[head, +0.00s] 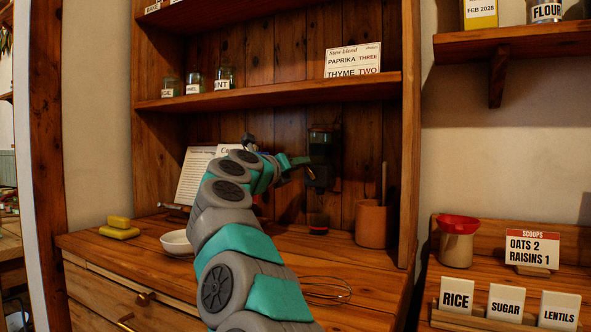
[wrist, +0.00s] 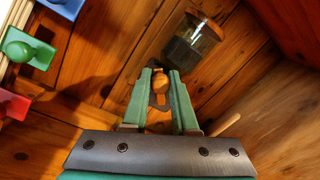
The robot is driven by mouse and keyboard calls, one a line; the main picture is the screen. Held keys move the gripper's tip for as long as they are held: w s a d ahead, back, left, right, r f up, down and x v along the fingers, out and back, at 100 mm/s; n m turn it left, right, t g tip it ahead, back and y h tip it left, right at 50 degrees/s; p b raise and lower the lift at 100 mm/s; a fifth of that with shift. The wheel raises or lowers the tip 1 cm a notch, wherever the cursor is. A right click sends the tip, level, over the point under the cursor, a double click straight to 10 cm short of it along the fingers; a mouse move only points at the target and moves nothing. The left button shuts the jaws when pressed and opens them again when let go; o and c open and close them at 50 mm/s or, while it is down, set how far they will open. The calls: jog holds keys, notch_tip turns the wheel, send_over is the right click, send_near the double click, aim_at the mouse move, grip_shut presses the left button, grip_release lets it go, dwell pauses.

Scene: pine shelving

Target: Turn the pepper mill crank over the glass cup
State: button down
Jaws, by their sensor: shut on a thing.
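The pepper mill (head: 323,140) is a dark mill fixed on the back boards below the middle shelf. In the wrist view its glass hopper (wrist: 188,50) shows dark contents and a wooden lid. My gripper (head: 308,165) is beside the mill's front. In the wrist view my green fingers (wrist: 161,98) are closed around the small wooden crank knob (wrist: 160,80). A dim glass cup (head: 318,217) appears to stand on the counter below the mill, with red at its bottom. The cup is hard to make out, and I cannot tell what is inside it.
A terracotta pot (head: 372,224) with an upright stick stands right of the mill. A white bowl (head: 177,243), a yellow block (head: 119,229) and a wire whisk (head: 325,288) are on the counter. Blue, green and red pieces (wrist: 30,50) lie at the wrist view's left edge.

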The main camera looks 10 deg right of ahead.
jog(key=shift+s+d+r+m, duration=0.15)
jog(key=shift+d+r+m, duration=0.1)
jog(key=shift+m, duration=0.65)
jog(key=c, duration=0.7)
grip_release()
jog(key=b+v, duration=0.3)
jog(key=v, duration=0.4)
jog(key=shift+s+a, duration=0.3)
